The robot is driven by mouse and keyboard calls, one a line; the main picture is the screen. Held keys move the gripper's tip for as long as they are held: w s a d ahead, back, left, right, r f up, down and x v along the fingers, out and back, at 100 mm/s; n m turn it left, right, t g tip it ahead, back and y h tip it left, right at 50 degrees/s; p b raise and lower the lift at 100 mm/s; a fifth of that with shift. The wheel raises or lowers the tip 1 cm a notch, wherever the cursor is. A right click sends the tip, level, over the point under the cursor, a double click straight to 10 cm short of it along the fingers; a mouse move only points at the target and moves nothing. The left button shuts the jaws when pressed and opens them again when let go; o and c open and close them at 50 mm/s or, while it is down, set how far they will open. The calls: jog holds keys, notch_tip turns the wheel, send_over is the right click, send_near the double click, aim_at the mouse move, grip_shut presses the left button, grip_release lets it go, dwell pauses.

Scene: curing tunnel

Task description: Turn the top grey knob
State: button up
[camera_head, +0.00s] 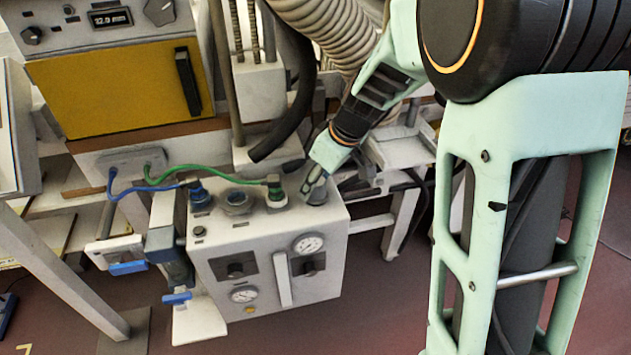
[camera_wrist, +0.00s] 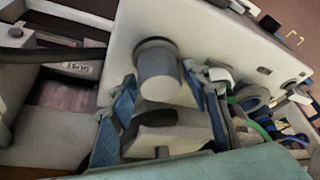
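The top grey knob (camera_head: 318,195) stands on the top face of a white control box (camera_head: 215,240), at its right end. In the head view my gripper (camera_head: 311,183) comes down over it from the upper right and partly hides it. In the wrist view the knob (camera_wrist: 158,70) is a plain grey cylinder between the two blue-padded fingers of my gripper (camera_wrist: 163,98). The fingers are apart, one on each side of the knob. I cannot tell whether either pad touches it.
A green hose fitting (camera_head: 276,192), a round port (camera_head: 238,202) and a blue hose fitting (camera_head: 199,196) line the box top left of the knob. Gauges and dark knobs are on its front. A yellow-fronted machine (camera_head: 120,88) and a ribbed duct (camera_head: 325,35) stand behind.

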jog(key=c, duration=0.8)
jog(key=shift+c, duration=0.2)
